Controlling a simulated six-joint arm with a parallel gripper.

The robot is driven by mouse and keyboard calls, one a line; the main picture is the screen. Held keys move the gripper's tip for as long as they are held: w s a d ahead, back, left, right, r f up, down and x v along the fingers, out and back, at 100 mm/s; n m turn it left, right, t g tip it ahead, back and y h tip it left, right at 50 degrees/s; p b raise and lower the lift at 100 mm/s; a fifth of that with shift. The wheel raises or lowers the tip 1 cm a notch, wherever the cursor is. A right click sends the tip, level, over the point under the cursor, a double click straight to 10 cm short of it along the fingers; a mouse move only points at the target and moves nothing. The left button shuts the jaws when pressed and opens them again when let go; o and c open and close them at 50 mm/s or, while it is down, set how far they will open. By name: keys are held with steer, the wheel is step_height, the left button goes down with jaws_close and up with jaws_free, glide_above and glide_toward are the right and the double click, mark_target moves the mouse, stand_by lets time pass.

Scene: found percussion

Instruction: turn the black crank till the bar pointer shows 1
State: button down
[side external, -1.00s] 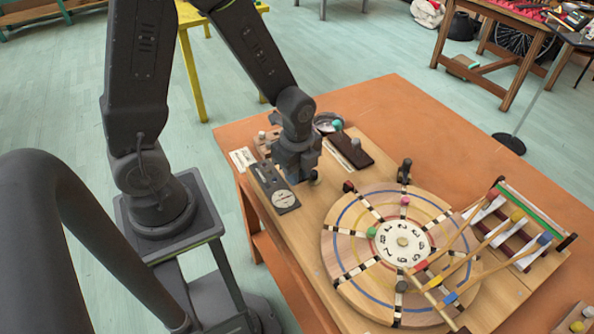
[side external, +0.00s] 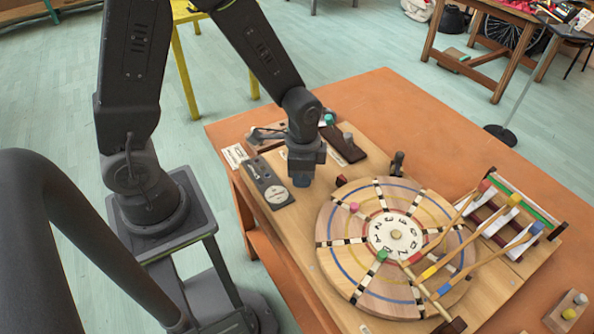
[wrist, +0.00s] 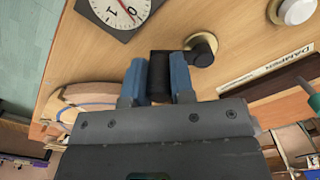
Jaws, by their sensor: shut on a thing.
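My gripper (side external: 302,180) is at the wooden board's left part, beside the dark panel with a round white dial (side external: 277,195). The side view hides the crank behind my gripper. The dial also shows in the wrist view (wrist: 112,14), cut by the top edge, with 0 and 1 visible. A small red mark lies near the 1; the exact pointer reading cannot be told.
A large wooden wheel (side external: 338,225) with coloured pegs and a numbered white centre stands right of my gripper. Several coloured-headed mallets (side external: 440,268) reach over its right side. A dark bar (side external: 346,149) lies behind my gripper.

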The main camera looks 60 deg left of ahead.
steer(key=n, duration=0.1)
steer(key=w+n, duration=0.1)
steer(key=n, duration=0.1)
steer(key=d+n, duration=0.1)
steer(key=shift+w+n, duration=0.3)
steer(key=shift+w+d+n, duration=0.1)
steer(key=shift+w+n, duration=0.3)
steer(key=shift+n, duration=0.7)
steer(key=shift+w+d+n, duration=0.1)
steer(key=shift+w+n, duration=0.3)
steer(key=shift+n, duration=0.7)
steer(key=c, duration=1)
jaws_free()
steer(key=shift+o, duration=0.2)
steer(key=shift+r, duration=0.1)
step_height(320, 180, up, 14)
steer(key=shift+f, duration=0.2)
